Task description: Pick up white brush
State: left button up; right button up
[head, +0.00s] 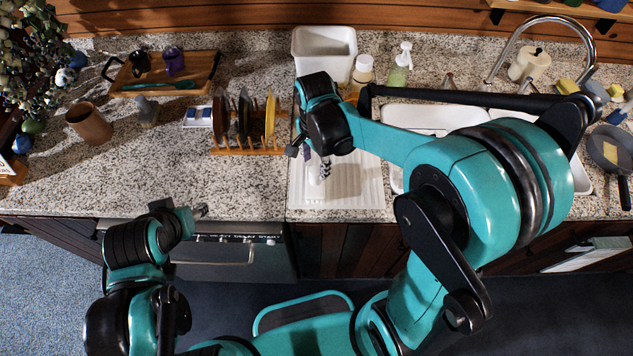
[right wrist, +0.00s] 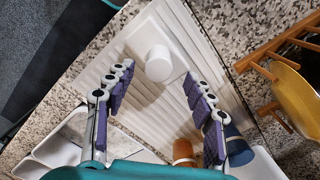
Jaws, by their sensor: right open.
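A white object with a round, knob-like top (right wrist: 158,63), which looks like the white brush, stands on the ribbed white drainboard (right wrist: 130,85). In the right wrist view it lies between and beyond the fingertips of my open right gripper (right wrist: 152,82). The fingers are apart from it. In the head view my right gripper (head: 312,158) is over the left part of the drainboard (head: 355,185) and largely hides the white object. My left gripper (head: 200,211) is low at the counter's front edge, and its jaw state is unclear.
A wooden dish rack (head: 245,150) with plates stands left of the drainboard. A white tub (head: 325,52) and soap bottles (head: 400,70) stand behind. The sink and tap (head: 545,20) are to the right. The counter at front left (head: 150,185) is clear.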

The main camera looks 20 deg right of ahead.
aim_at(315, 170)
notch_tip(315, 170, down, 4)
jog(key=shift+s+r+b, duration=0.1)
jog(key=shift+s+b, duration=0.05)
jog(key=shift+b, duration=0.3)
grip_shut()
jog(key=shift+r, duration=0.2)
